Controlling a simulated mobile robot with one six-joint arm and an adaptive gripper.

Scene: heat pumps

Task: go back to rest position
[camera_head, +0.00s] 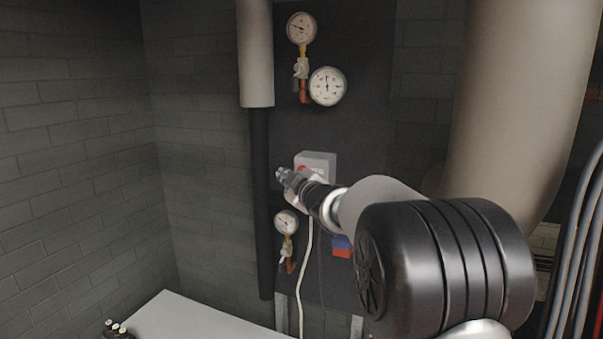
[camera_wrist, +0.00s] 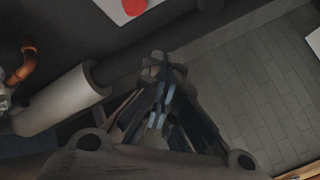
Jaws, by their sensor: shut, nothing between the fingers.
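My gripper (camera_head: 284,178) is shut and empty in the head view, at the end of my arm, which reaches in from the lower right. It shows in front of the dark panel, just left of a grey box (camera_head: 318,162) with a red button, and overlaps part of that box. I cannot tell the exact gap between them. In the wrist view my gripper (camera_wrist: 160,75) has its fingers together with nothing between them. The box (camera_wrist: 112,8) with its round red button shows at the top of the wrist view, apart from the fingers.
Pressure gauges (camera_head: 327,87) hang on the dark panel (camera_head: 355,130). A grey and black vertical pipe (camera_head: 256,60) runs left of them, and a thick beige pipe (camera_head: 515,100) stands at right. A white surface (camera_head: 190,318) lies at lower left.

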